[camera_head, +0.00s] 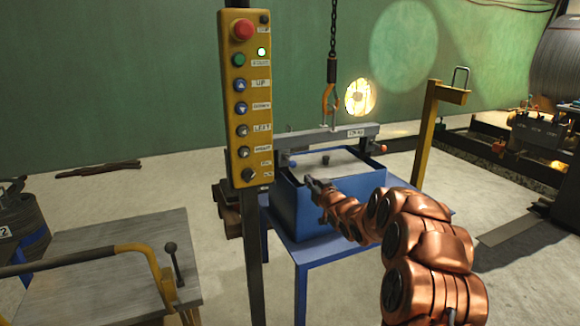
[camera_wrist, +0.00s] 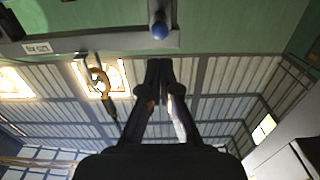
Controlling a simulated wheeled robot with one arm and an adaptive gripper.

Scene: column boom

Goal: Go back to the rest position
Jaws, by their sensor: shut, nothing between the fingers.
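My gripper (camera_head: 316,187) is at the end of my copper arm, in front of the near side of a blue bin (camera_head: 343,192). In the wrist view my gripper (camera_wrist: 159,66) points up, its fingertips together with nothing between them. A yellow control pendant (camera_head: 244,100) with a red button and several labelled buttons stands left of my gripper, apart from it.
A grey lifting beam (camera_head: 330,138) with an orange hook (camera_head: 328,103) hangs over the bin, which stands on a blue table (camera_head: 300,250). A yellow post (camera_head: 424,135) stands at right. A grey cart (camera_head: 100,265) stands at left.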

